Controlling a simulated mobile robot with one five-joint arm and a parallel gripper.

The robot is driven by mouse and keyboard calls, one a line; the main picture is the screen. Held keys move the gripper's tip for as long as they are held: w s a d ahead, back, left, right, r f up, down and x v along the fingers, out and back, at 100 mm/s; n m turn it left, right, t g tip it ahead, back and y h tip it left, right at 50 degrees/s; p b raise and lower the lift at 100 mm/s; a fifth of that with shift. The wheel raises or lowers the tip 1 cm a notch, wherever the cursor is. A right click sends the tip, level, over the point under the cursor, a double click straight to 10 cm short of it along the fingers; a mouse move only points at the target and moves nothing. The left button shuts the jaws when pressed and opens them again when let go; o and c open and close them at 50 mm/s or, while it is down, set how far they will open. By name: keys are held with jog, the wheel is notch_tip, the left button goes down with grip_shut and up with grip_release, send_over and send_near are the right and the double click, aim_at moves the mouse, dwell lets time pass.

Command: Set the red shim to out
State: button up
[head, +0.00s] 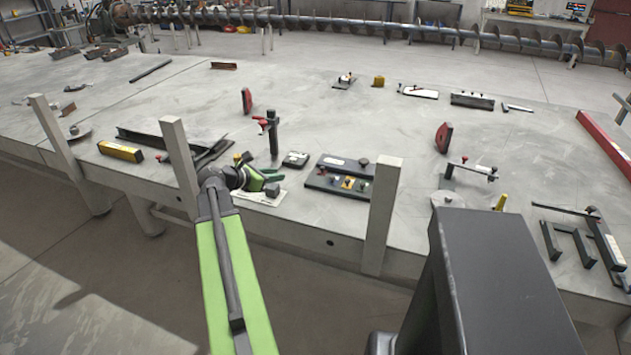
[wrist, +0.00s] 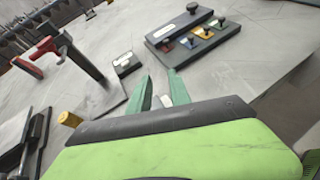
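The red shim (wrist: 167,46) is a small red tab at the left end of a row of coloured shims in a dark holder (wrist: 228,34), in the wrist view. Blue, orange and green shims sit beside it, several with dark knobs.
A small black box (head: 296,159) lies between my gripper and the holder. A dark clamp stand (head: 272,135) with a red handle stands behind my gripper. Grey posts rise at the front edge, one (head: 383,215) just right of the holder. Clear table lies behind the holder.

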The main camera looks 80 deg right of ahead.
aim_at(322, 167)
jog(key=shift+n+g, duration=0.3)
jog(key=shift+n, duration=0.1)
jog(key=b+x, duration=0.2)
jog(key=x, duration=0.4)
jog(key=s+r+b+x, duration=0.1)
jog(key=b+x, duration=0.1)
jog(key=x, duration=0.5)
jog(key=s+r+b+x, duration=0.1)
jog(key=b+x, duration=0.1)
jog(key=x, duration=0.5)
jog(key=shift+s+a+f+b, duration=0.1)
jog(key=shift+s+b, duration=0.1)
jog(key=shift+b, duration=0.15)
grip_shut()
